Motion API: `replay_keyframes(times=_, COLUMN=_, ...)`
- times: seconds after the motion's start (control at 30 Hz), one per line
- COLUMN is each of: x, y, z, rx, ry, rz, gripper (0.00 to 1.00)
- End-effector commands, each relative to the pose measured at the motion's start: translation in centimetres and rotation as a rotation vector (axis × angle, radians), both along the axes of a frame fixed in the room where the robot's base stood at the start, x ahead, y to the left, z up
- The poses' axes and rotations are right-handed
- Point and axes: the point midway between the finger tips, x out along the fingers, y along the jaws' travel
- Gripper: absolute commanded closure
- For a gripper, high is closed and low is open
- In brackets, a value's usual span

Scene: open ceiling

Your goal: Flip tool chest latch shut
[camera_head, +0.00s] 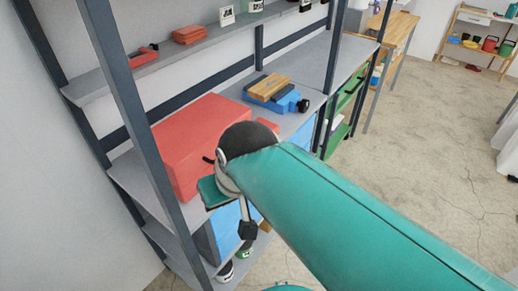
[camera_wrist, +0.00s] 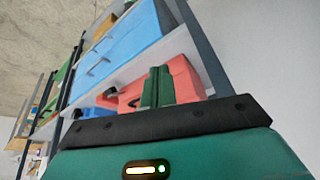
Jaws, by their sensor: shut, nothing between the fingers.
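The red tool chest (camera_head: 190,138) lies on the grey shelf of the rack, partly covered by my teal arm. The wrist view, which is upside down, also shows the red chest (camera_wrist: 185,78). A small dark part shows on its red face, but I cannot tell whether it is the latch. My gripper (camera_wrist: 157,72) is shut and empty, its green fingers together in front of the chest's face. I cannot tell whether they touch it. In the head view, my forearm and wrist hide the chest's front right part.
A blue toy-like item with a wooden top (camera_head: 272,90) stands farther along the shelf. Blue drawers (camera_wrist: 125,42) sit under the shelf. A dark rack post (camera_head: 125,100) rises at the near left. An upper shelf (camera_head: 190,48) runs above. The floor at right is clear.

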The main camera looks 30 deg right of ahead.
Motion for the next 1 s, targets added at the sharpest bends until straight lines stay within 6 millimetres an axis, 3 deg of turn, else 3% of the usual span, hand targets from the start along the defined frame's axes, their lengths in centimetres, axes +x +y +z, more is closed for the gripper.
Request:
replay_keyframes(times=0.4, x=1.8, y=-1.1, z=-6.5, rx=0.362, ry=0.384, rz=-0.312, gripper=1.0)
replay_keyframes(times=0.67, x=3.4, y=-2.1, z=-9.6, rx=0.654, ry=0.572, rz=-0.511, gripper=1.0)
replay_keyframes(times=1.0, x=6.4, y=-5.1, z=-12.8, rx=1.101, ry=0.729, rz=-0.762, gripper=1.0)
